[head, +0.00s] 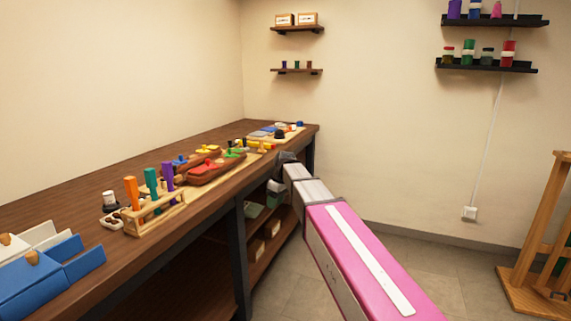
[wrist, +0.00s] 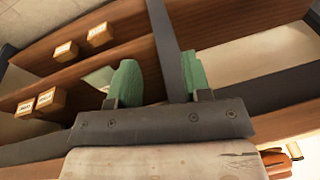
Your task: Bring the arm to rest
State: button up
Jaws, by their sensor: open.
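My gripper (wrist: 160,82) shows in the wrist view with its two green fingers spread wide apart and nothing between them. Behind the fingers run a dark table leg and the bench's lower shelves. In the head view my pink and white arm reaches from the lower right toward the far end of the wooden workbench (head: 62,195).
Small boxes (wrist: 66,50) sit on the lower shelves. A wooden stand (head: 535,240) is at the right. The floor between is clear.

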jog(key=s+d+f+m+h, duration=0.2)
jog(key=s+d+f+m, duration=1)
jog(key=s+d+f, duration=0.9)
jog(key=d, duration=0.2)
jog(key=shift+s+d+h, duration=0.15)
jog(key=shift+d+h, duration=0.15)
